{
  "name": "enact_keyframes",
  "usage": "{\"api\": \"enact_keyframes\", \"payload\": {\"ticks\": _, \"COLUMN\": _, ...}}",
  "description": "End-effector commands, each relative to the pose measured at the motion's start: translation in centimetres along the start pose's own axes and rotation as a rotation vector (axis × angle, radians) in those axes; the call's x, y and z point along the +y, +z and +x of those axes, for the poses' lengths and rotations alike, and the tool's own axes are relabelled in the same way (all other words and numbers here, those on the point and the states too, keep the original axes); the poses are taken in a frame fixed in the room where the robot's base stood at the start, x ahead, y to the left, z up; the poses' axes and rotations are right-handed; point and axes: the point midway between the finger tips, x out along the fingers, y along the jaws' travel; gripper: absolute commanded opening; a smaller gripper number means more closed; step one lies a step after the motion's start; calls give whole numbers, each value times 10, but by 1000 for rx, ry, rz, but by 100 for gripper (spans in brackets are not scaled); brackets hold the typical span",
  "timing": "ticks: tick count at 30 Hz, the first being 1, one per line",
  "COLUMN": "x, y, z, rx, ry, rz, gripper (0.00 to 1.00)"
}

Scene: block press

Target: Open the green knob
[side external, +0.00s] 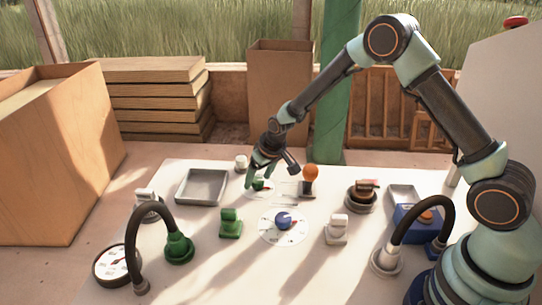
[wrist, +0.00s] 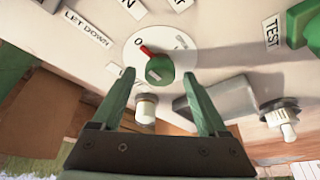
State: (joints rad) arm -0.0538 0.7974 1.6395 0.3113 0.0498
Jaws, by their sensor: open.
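The green knob (wrist: 160,69) sits on a round white dial (wrist: 134,56) in the wrist view. Its red pointer is turned toward the "0" mark on the dial. In the side view the knob (side external: 262,184) is small and partly covered by my gripper (side external: 271,179). My gripper (wrist: 158,76) is open, with one green finger on each side of the knob's near edge in the wrist view. Nothing is between the fingers that I can see gripped. I cannot tell how high the fingertips are above the panel.
A lever with an orange ball (side external: 310,172) stands close to the right of my gripper. A grey tray (side external: 201,187) lies to the left. A blue knob (side external: 284,220) on a larger dial and a green switch (side external: 231,222) are nearer the camera. Black hoses arch at both sides.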

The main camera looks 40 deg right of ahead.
Motion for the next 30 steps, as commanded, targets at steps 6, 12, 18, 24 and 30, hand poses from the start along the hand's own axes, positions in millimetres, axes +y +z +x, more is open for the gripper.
{"api": "enact_keyframes", "payload": {"ticks": 6, "x": 0, "y": 0, "z": 0, "rx": -1, "ry": 0, "rz": 0, "gripper": 38}}
{"api": "enact_keyframes", "payload": {"ticks": 12, "x": 0, "y": 0, "z": 0, "rx": -1, "ry": 0, "rz": 3, "gripper": 0}}
{"api": "enact_keyframes", "payload": {"ticks": 18, "x": -2, "y": 1, "z": 0, "rx": -7, "ry": -1, "rz": 96, "gripper": 0}}
{"api": "enact_keyframes", "payload": {"ticks": 24, "x": -3, "y": 1, "z": 0, "rx": -8, "ry": -1, "rz": 118, "gripper": 0}}
{"api": "enact_keyframes", "payload": {"ticks": 30, "x": -4, "y": 1, "z": 0, "rx": -8, "ry": -2, "rz": 116, "gripper": 73}}
